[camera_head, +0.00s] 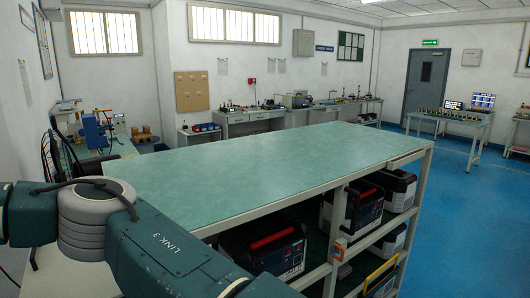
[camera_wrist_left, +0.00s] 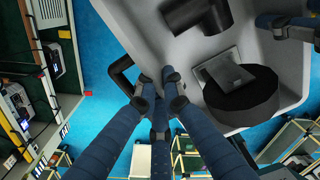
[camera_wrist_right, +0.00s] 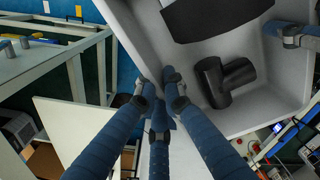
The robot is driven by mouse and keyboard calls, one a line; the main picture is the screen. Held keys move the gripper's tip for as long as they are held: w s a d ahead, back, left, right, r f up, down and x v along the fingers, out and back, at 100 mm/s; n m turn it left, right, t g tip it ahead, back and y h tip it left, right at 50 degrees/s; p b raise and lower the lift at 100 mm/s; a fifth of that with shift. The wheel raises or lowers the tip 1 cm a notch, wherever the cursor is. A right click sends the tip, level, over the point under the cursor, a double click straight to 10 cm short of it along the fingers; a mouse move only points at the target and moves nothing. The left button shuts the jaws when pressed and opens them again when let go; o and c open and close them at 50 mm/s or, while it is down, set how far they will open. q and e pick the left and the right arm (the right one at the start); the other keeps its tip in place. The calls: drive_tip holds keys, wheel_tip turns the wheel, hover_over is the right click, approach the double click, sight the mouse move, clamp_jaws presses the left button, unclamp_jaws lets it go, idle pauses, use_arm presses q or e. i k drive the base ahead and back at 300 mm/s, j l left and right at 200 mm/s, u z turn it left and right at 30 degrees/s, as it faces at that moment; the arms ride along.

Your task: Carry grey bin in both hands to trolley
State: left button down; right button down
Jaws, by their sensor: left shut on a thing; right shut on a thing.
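The grey bin (camera_wrist_left: 240,55) fills the upper right of the left wrist view, and it also shows in the right wrist view (camera_wrist_right: 145,45). Inside it are a black T-shaped pipe piece (camera_wrist_right: 222,82), a round black part (camera_wrist_left: 245,100) and a grey square plate (camera_wrist_left: 222,75). My left gripper (camera_wrist_left: 158,80) is shut on the bin's wall. My right gripper (camera_wrist_right: 158,82) is shut on the bin's wall too. Each wrist view shows the other gripper at the bin's far edge. The head view shows neither bin nor grippers. I cannot identify the trolley.
A green-topped bench (camera_head: 250,170) stands close in front, with cases (camera_head: 265,250) on its lower shelf. Open blue floor (camera_head: 465,200) lies to the right. Metal frames (camera_wrist_right: 70,60) are near the bin in the right wrist view. A small table (camera_head: 445,117) stands by the door.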

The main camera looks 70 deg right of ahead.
sight(241, 174)
drive_tip(key=k+l, duration=0.2)
drive_tip(key=k, duration=0.25)
drive_tip(key=k+z, duration=0.1)
drive_tip(key=z, duration=0.35)
drive_tip(key=l+z, duration=0.1)
drive_tip(key=z, duration=0.3)
drive_tip(key=k+l+z, duration=0.1)
drive_tip(key=z, duration=0.35)
